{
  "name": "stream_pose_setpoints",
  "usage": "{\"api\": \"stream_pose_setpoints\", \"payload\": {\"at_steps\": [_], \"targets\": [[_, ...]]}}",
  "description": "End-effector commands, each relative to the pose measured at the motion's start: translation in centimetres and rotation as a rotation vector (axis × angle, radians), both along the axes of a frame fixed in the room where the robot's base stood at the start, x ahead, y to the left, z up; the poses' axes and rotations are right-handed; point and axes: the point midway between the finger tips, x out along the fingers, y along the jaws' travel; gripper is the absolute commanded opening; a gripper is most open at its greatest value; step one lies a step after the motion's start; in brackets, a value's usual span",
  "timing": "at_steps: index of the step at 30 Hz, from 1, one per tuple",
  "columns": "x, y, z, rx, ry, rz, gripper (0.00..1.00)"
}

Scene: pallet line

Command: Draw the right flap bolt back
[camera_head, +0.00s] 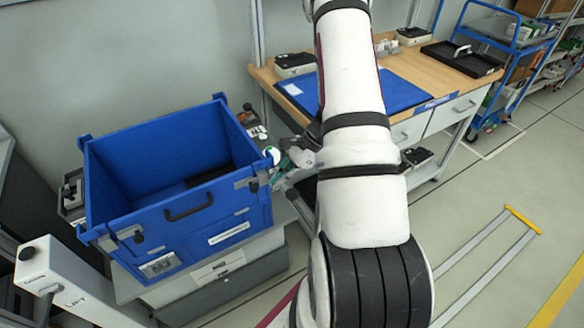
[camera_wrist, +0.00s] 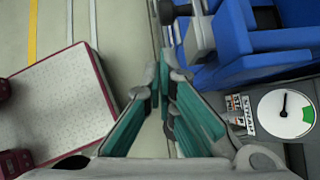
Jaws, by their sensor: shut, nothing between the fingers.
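The blue crate (camera_head: 165,225) stands on a grey stand at the left of the head view, and its blue wall fills the upper right of the wrist view (camera_wrist: 262,42). The right flap bolt (camera_head: 250,184) is a grey fitting with a dark knob at the crate's front right corner. My gripper (camera_head: 283,168) is beside the crate's right side, close to that corner, partly hidden by my arm. Its teal-padded fingers (camera_wrist: 165,88) are shut and empty.
A left flap bolt (camera_head: 137,236) and a black handle (camera_head: 188,208) are on the crate's front. A round dial (camera_wrist: 286,114) is near the crate. A workbench (camera_head: 400,125) and blue cart (camera_head: 500,40) stand behind; the right floor is open.

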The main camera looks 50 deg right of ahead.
Motion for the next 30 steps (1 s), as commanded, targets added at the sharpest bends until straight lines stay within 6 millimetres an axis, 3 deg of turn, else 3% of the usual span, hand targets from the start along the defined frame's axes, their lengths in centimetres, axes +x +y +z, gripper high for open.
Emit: {"api": "stream_pose_setpoints", "payload": {"at_steps": [7,21,30], "targets": [[1.0,2.2,-0.2,0.0,-0.001,0.001,0.0],[1.2,2.7,-0.3,0.0,-0.001,0.001,0.0],[2.3,6.5,-0.3,0.001,0.0,0.001,0.0]]}}
